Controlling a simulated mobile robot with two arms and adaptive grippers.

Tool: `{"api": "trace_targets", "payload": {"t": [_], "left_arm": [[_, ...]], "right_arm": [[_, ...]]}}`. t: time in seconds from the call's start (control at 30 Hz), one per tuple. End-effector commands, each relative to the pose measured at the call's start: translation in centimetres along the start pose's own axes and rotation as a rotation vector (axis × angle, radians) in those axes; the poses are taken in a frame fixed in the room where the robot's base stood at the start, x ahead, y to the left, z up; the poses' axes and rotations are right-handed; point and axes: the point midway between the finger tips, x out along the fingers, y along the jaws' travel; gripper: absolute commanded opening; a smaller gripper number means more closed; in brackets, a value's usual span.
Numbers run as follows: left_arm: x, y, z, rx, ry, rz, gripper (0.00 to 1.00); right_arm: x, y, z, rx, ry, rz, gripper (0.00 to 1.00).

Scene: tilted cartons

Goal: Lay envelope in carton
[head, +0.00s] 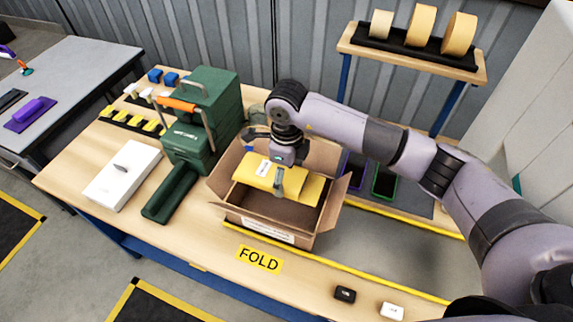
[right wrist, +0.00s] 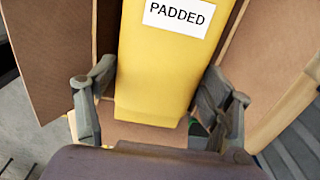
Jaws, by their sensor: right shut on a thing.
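The yellow padded envelope (head: 256,178) is in my right gripper (head: 278,172), over the open top of the brown carton (head: 332,205). The carton stands on the workbench with its flaps spread. In the right wrist view the envelope (right wrist: 155,75), with its "PADDED" label, lies between the two fingers of my right gripper (right wrist: 156,103), and carton cardboard (right wrist: 50,55) shows on both sides. Bare carton floor shows beneath the envelope's near edge in the head view. Whether the envelope touches the carton walls I cannot tell. My left gripper is not in view.
A white box (head: 122,175) lies farther left. A yellow "FOLD" sign (head: 259,259) marks the bench in front. A shelf with tape rolls (head: 420,25) stands behind. Small black and white items lie front right.

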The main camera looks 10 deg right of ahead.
Motion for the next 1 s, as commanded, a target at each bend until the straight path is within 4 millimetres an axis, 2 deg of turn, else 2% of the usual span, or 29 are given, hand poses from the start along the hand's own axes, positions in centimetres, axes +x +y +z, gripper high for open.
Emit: {"api": "trace_targets", "payload": {"t": [0.23,0.63,1.0], "left_arm": [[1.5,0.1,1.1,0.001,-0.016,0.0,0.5],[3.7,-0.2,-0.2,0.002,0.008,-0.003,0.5],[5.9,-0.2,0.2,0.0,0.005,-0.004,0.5]], "right_arm": [[2.6,0.1,0.0,-0.002,-0.001,0.002,0.48],[6.5,0.0,0.0,-0.001,-0.001,0.001,0.48],[10.3,0.0,0.0,0.0,-0.001,0.001,0.48]]}}
